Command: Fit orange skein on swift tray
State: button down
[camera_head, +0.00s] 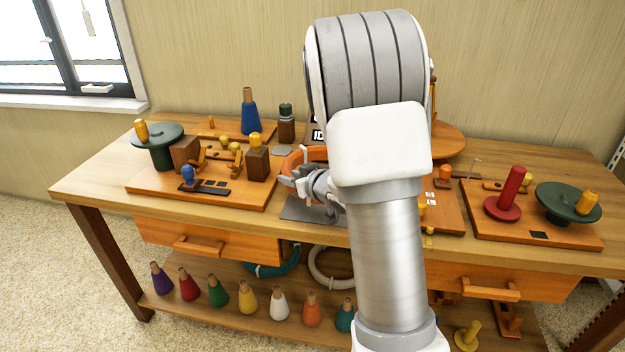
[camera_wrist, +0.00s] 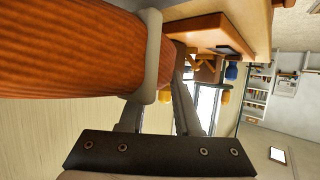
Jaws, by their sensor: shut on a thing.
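The orange skein (camera_head: 303,158) is a thick ring held above the middle of the workbench, left of my forearm and partly hidden by it. My gripper (camera_head: 312,185) is shut on the skein's strand.
The workbench (camera_head: 92,183) carries a left board (camera_head: 150,186) with a green disc and wooden blocks, and a right board (camera_head: 560,235) with a red spool and green disc. A blue cone (camera_head: 250,112) stands behind. Several cones and teal and white rings (camera_head: 330,268) are on the lower shelf.

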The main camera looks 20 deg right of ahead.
aim_at(289, 189)
jog(key=f, duration=0.2)
jog(key=w+f+b, duration=0.1)
jog(key=shift+a, duration=0.35)
jog(key=shift+f, duration=0.6)
jog(key=c, duration=0.6)
grip_release()
